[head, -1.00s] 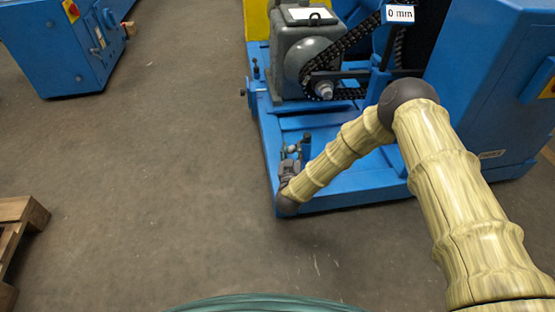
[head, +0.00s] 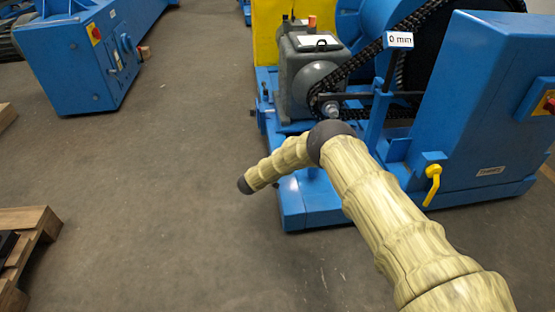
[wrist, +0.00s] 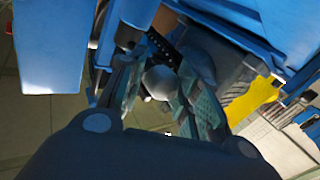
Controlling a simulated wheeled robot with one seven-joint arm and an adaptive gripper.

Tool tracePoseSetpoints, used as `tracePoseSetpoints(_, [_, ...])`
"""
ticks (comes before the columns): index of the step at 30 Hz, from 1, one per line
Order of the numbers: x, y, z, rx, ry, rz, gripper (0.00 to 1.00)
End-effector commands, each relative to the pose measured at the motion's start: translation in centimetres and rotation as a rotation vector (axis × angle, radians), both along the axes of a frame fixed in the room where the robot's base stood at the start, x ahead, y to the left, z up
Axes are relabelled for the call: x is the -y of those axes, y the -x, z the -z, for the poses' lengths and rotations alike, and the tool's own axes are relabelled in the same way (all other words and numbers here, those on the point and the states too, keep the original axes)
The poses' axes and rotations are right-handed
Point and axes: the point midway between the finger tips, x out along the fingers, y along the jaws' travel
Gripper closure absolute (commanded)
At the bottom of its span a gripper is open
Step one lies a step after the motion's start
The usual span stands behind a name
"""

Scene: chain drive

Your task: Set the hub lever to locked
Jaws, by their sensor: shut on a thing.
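A yellow bent lever (head: 433,184) hangs from a small blue box beside the large blue housing in the head view. I cannot tell whether it is the hub lever, and I read no locked mark on it. My gripper (wrist: 163,95) shows in the wrist view, its two green-grey fingers closed around a grey round-ended piece (wrist: 160,82). How much of that piece lies below the ball is hidden.
The blue machine base (head: 310,208) carries a grey gearbox (head: 297,85) and a chain (head: 360,58) under a "0 mm" tag (head: 398,40). The blue housing (head: 470,90) stands right. A wooden pallet (head: 28,245) is at lower left. The floor between is clear.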

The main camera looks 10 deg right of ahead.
Motion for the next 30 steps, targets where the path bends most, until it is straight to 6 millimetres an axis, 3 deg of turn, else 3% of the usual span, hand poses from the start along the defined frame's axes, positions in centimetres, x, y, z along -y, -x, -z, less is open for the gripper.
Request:
tracePoseSetpoints(6, [2.2,-0.5,-0.5,0.009,0.002,0.047,1.0])
tracePoseSetpoints(17, [2.5,-0.7,-0.7,0.014,0.003,0.05,1.0])
tracePoseSetpoints(18, [2.5,-0.7,-0.7,0.014,0.003,0.05,0.62])
tracePoseSetpoints(20, [2.5,-0.7,-0.7,0.014,0.003,0.05,0.51])
tracePoseSetpoints(30, [1.6,-0.5,-0.4,0.008,0.003,0.045,0.48])
